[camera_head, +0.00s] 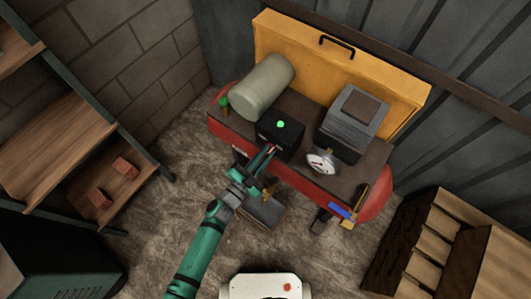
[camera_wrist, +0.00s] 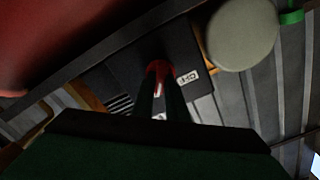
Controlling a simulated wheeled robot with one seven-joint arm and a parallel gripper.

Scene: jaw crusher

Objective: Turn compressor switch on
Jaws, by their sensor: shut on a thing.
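The compressor (camera_head: 222,131) has a red tank with a dark top plate. A black switch box (camera_head: 290,140) with a lit green light (camera_head: 281,124) stands on the plate. My gripper (camera_head: 269,152) reaches the front face of the box. In the wrist view, the red switch (camera_wrist: 160,68) lies between my fingertips, next to a white label (camera_wrist: 187,77). My gripper is shut on the switch. The fingers partly hide it, so I cannot tell its exact position.
A yellow panel (camera_head: 390,79) rises behind. Wooden shelves (camera_head: 60,120) are at left, and a wooden crate (camera_head: 440,250) at lower right.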

